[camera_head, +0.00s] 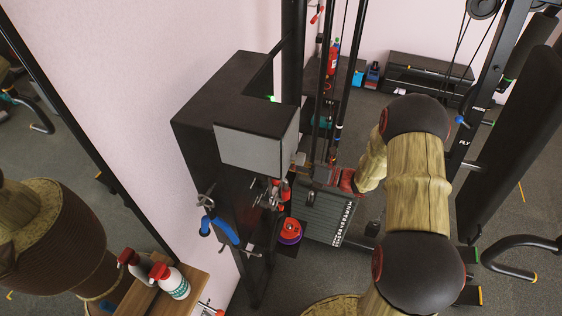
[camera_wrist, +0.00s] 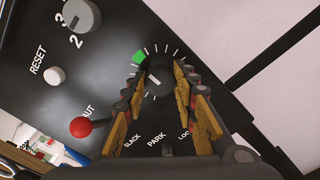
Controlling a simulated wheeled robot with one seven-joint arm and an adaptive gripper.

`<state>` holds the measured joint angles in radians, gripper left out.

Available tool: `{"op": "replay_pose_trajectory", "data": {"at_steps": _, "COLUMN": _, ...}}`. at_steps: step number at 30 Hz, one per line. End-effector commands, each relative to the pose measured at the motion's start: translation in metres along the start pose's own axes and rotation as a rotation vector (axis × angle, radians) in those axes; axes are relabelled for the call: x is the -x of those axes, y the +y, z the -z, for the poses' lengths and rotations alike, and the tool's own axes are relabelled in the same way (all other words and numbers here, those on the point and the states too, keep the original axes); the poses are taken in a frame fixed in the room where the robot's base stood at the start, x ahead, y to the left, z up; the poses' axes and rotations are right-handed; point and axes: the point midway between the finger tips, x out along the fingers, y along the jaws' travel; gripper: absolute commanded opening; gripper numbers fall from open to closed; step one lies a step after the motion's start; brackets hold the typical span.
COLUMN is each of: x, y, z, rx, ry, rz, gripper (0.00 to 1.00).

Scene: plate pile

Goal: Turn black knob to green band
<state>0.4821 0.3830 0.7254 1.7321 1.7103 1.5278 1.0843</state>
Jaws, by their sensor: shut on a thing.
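In the wrist view the black knob (camera_wrist: 158,80) sits on a dark panel (camera_wrist: 112,92), with white tick marks fanned around its far side. The green band (camera_wrist: 139,57) is a short green patch at the upper left of this scale. A small pale mark shows on the knob; its exact heading is hard to tell. My gripper (camera_wrist: 161,76) has one finger on each side of the knob and is shut on it. The fingers hide parts of the knob's sides. In the head view the knob and fingertips cannot be made out.
The panel also carries a grey numbered dial (camera_wrist: 82,15), a white RESET button (camera_wrist: 54,75) and a red ball-ended lever (camera_wrist: 80,127) left of my fingers. SLACK, PARK and a partly hidden label lie below the knob. In the head view, gym equipment (camera_head: 510,135) crowds the right.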

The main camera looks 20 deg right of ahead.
Motion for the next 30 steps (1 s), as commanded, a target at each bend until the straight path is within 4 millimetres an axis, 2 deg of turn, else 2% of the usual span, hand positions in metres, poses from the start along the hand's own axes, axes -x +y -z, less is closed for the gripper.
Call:
{"op": "replay_pose_trajectory", "data": {"at_steps": 5, "x": 0.000, "y": -0.001, "z": 0.000, "rx": 0.000, "ry": -0.001, "rz": 0.001, "gripper": 0.03}}
{"op": "replay_pose_trajectory", "data": {"at_steps": 6, "x": 0.000, "y": -0.001, "z": 0.000, "rx": 0.000, "ry": -0.001, "rz": 0.001, "gripper": 0.29}}
{"op": "replay_pose_trajectory", "data": {"at_steps": 15, "x": 0.000, "y": 0.000, "z": 0.000, "rx": 0.001, "ry": 0.000, "rz": 0.001, "gripper": 0.46}}
{"op": "replay_pose_trajectory", "data": {"at_steps": 25, "x": 0.001, "y": 0.000, "z": 0.000, "rx": 0.001, "ry": 0.000, "rz": 0.001, "gripper": 0.47}}
{"op": "replay_pose_trajectory", "data": {"at_steps": 30, "x": 0.018, "y": -0.001, "z": -0.001, "rx": 0.000, "ry": -0.003, "rz": 0.003, "gripper": 0.47}}
